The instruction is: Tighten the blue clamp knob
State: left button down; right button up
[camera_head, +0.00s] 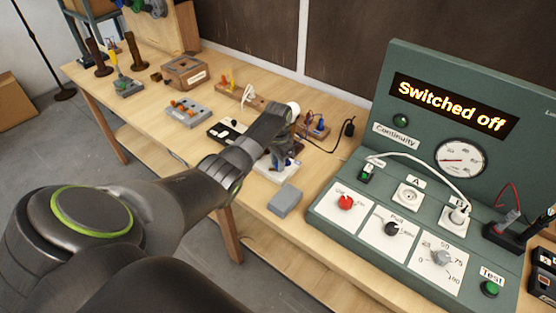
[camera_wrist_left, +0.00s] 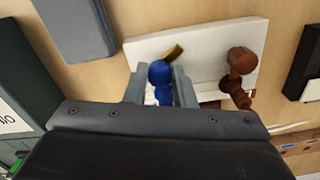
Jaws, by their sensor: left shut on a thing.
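The blue clamp knob (camera_wrist_left: 159,72) stands on a white plate (camera_wrist_left: 206,42) in the left wrist view. My left gripper (camera_wrist_left: 160,88) has one finger on each side of the knob and is shut on it. A little blue shows beside the fingers there. A brown knob (camera_wrist_left: 241,60) stands on the same plate, to the right of the blue one. My right gripper is not in view.
A grey block (camera_head: 285,200) lies in front of the plate. The green test panel (camera_head: 330,204) stands to the right, its display reading "Switched off". A black plug (camera_head: 348,128) and cable lie behind. Several small boards and a wooden box (camera_head: 185,72) lie to the left.

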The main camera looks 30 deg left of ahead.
pick_arm(q)
jog(key=m, duration=0.6)
jog(key=shift+w+r+m+p, duration=0.1)
jog(key=shift+m+p, duration=0.2)
jog(key=m, duration=0.3)
jog(key=shift+m, duration=0.3)
jog(key=m, duration=0.3)
jog(key=shift+w+m, duration=0.1)
jog(key=shift+m, duration=0.2)
jog(key=m, duration=0.5)
jog(key=shift+b, duration=0.35)
jog(key=m, duration=0.6)
jog(key=shift+w+b, duration=0.1)
jog(key=shift+b, duration=0.2)
jog(key=shift+m, duration=0.3)
jog(key=c, duration=1.2)
grip_release()
